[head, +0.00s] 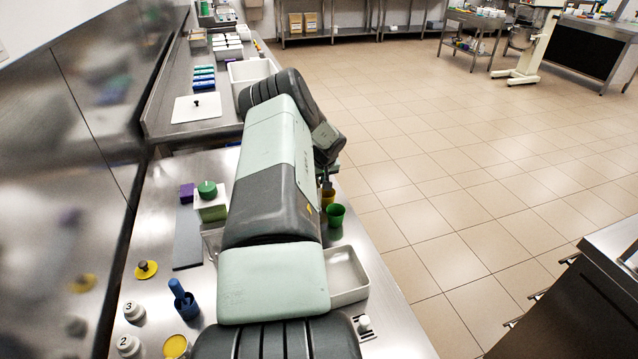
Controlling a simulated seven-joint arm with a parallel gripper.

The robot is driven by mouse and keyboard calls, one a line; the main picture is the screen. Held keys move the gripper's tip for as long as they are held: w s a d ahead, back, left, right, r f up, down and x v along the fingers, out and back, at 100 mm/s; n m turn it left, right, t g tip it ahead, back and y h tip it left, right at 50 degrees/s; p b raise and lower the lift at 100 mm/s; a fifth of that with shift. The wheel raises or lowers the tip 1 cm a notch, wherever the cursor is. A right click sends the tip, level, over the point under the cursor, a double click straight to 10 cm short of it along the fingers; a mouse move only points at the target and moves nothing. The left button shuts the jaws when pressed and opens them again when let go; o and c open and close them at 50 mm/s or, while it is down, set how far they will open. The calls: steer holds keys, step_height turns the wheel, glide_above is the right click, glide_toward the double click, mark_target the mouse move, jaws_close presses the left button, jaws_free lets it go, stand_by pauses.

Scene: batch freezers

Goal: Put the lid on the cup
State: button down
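A green cup (336,213) stands on the steel bench just right of my arm. A yellow-orange cup (327,198) shows behind it, partly covered by my arm. A yellow disc with a dark knob (147,269), like a lid, lies at the left of the bench. A green round piece (207,188) sits on a green and white block (210,207); I cannot tell whether it is a lid. My gripper (327,184) is almost wholly hidden behind my arm; only a small dark part shows, just above the yellow-orange cup. Its fingers and any held thing cannot be made out.
A white tray (361,292) lies partly under my arm. A grey mat (187,240), a purple block (187,192), a blue pestle-like piece (183,299) and numbered white weights (133,311) stand at left. The bench's right edge is close to the green cup.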

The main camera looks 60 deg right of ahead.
step_height(320, 180, up, 8)
steer(key=w+a+r+n+t+y, duration=0.15)
steer(key=w+a+n, duration=0.35)
steer(key=a, duration=0.6)
steer(key=w+a+r+n+y, duration=0.2)
steer(key=a+r+n+y, duration=0.1)
steer(key=a+n, duration=0.55)
steer(key=shift+m+g, duration=0.25)
steer(key=shift+m, duration=0.4)
steer(key=shift+a+f, duration=0.3)
steer(key=shift+f, duration=0.65)
steer(key=shift+a+f, duration=0.3)
steer(key=shift+f, duration=0.7)
steer(key=shift+a+f, duration=0.3)
steer(key=shift+f, duration=0.65)
steer(key=shift+a+f, duration=0.15)
steer(key=shift+f, duration=0.1)
steer(key=shift+c, duration=2.1)
jaws_free()
steer(key=shift+a+f, duration=0.1)
